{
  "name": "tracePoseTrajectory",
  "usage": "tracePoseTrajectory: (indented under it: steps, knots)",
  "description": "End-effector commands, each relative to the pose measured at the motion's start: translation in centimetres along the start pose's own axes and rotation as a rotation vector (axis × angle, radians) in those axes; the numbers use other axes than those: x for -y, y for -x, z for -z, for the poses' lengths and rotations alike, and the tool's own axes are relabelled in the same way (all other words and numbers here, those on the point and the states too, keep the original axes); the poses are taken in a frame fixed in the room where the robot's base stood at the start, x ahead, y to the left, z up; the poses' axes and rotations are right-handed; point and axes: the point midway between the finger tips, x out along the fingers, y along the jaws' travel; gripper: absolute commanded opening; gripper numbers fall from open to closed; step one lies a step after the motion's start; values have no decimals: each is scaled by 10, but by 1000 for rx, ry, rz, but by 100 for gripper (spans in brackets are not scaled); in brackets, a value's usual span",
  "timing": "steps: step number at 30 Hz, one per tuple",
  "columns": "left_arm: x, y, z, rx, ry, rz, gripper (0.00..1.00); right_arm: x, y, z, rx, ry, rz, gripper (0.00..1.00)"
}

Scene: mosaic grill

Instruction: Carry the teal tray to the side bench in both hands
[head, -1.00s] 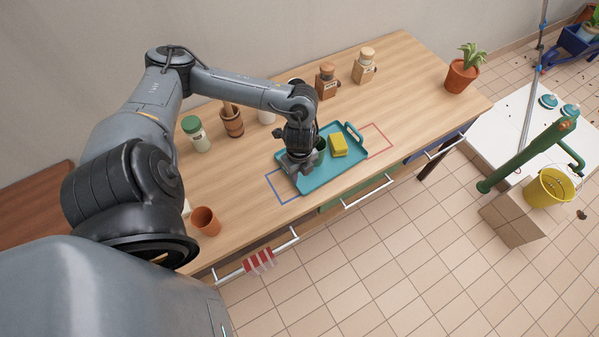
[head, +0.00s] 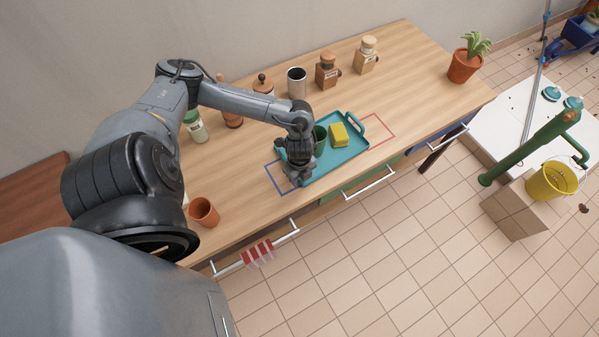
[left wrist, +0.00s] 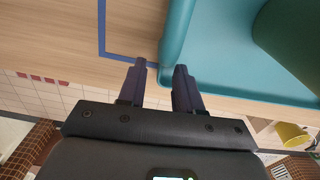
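The teal tray (head: 338,168) lies on the wooden bench between a blue outline and a red outline. It carries a yellow block (head: 339,134) and a dark green round thing (head: 320,138), partly hidden by my arm. A raised handle (head: 357,125) shows at its right end; the left end is mostly hidden behind my gripper. My left gripper (head: 295,180) is over that left end. In the left wrist view the left gripper (left wrist: 160,72) has its fingers apart, near the tray's edge (left wrist: 177,40), one beyond the edge and one overlapping it; contact is unclear. My right gripper is out of view.
A terracotta cup (head: 204,211) stands front left. Jars, a steel canister (head: 297,83) and grinders (head: 328,70) line the back. A potted plant (head: 465,66) stands at the right end. A white surface (head: 497,128) lies beyond, with a green pump (head: 525,148) and yellow bucket (head: 553,182).

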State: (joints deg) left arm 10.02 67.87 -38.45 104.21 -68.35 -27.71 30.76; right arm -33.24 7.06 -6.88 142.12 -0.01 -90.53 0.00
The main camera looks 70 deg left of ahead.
Motion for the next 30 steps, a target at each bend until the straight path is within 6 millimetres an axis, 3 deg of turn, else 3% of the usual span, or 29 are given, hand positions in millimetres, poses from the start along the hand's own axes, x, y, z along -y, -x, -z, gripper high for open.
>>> tracePoseTrajectory:
  steps: [5,15,22,30]
  knots:
    - [0,-10,0,0,0,0,34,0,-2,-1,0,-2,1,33]
    - [0,-11,0,1,0,1,34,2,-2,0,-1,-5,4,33]
    - [0,-11,0,0,0,0,0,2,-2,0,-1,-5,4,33]
    - [0,-10,0,0,0,0,0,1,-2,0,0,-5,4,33]
